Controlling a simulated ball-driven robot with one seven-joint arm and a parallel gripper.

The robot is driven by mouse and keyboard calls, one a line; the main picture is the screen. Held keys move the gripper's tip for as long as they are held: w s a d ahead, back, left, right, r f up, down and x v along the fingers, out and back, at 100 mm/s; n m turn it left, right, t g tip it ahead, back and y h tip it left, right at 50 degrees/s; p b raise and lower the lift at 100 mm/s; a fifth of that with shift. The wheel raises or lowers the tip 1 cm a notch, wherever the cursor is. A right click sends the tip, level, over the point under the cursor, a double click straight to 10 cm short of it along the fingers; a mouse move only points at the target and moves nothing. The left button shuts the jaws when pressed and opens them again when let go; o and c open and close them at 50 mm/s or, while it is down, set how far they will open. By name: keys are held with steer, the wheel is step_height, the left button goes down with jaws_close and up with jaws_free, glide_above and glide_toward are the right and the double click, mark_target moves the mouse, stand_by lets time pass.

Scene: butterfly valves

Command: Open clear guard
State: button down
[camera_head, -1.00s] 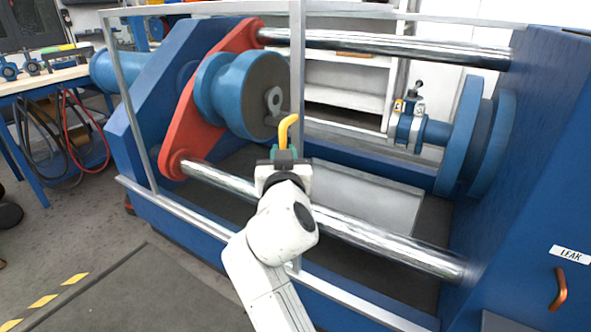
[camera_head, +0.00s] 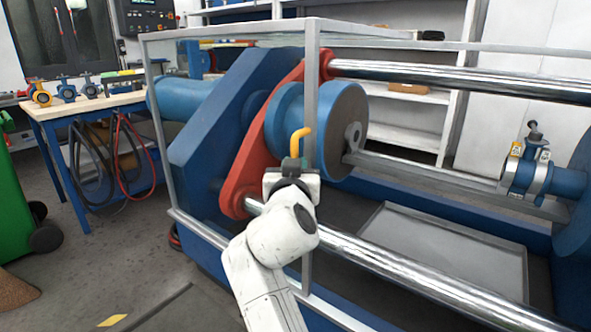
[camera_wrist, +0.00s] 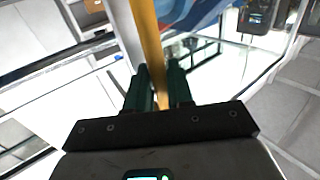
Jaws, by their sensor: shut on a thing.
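The clear guard is a see-through box in a grey metal frame (camera_head: 312,100) at the left part of the blue machine in the head view. Its front right post stands in front of the blue round flange (camera_head: 345,105). The yellow handle (camera_head: 300,138) is beside that post; it also shows in the wrist view (camera_wrist: 149,35). My gripper (camera_head: 291,164) is shut on the handle, with its dark green fingers (camera_wrist: 157,88) on both sides of it. The fingers hide the handle's lower part.
The steel rods (camera_head: 410,280) and the grey tray (camera_head: 450,250) are uncovered to the right of the guard's post. A workbench (camera_head: 95,102) with hanging hoses stands behind on the left. A green bin (camera_head: 18,205) is at the left edge.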

steer(key=shift+w+a, duration=0.2)
steer(key=shift+a, duration=0.2)
steer(key=c, duration=1.2)
jaws_free()
steer(key=s+p, duration=0.1)
steer(key=s, duration=0.4)
steer(key=s+p, duration=0.1)
steer(key=s, duration=0.4)
steer(key=shift+s+a+p, duration=0.2)
steer(key=shift+s+p, duration=0.2)
